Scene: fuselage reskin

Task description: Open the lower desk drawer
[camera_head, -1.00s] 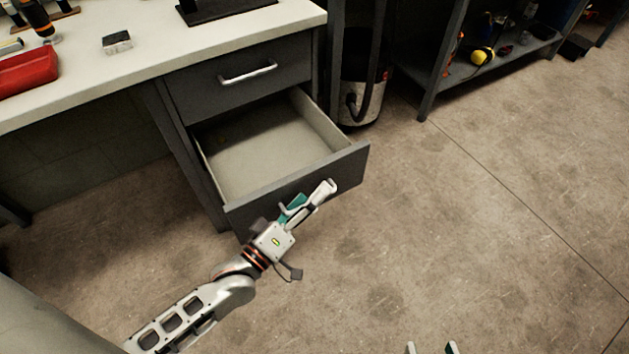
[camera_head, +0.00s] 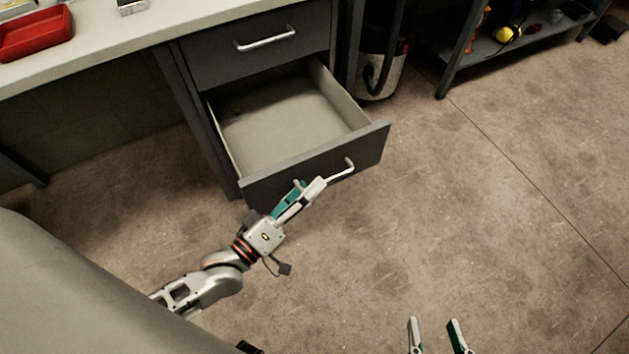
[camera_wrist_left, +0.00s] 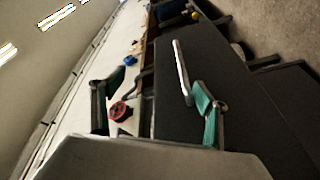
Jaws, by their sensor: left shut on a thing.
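The lower drawer (camera_head: 285,120) of the dark grey desk is pulled well out, showing its empty-looking pale inside. Its silver handle (camera_head: 343,170) is on the front panel; its right end shows and its left part is hidden by my gripper. My left gripper (camera_head: 308,187) is at the handle, shut on it. The wrist view shows the handle (camera_wrist_left: 181,68) beside the green-padded finger, against the dark drawer front (camera_wrist_left: 220,75). My right gripper (camera_head: 436,322) is open and empty over the floor at the bottom edge.
The closed upper drawer (camera_head: 255,45) is directly above. The desktop holds a red tray (camera_head: 36,34). A canister-like vacuum (camera_head: 381,75) stands right of the desk, then a shelf unit (camera_head: 500,50). The floor (camera_head: 480,220) in front and right is clear.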

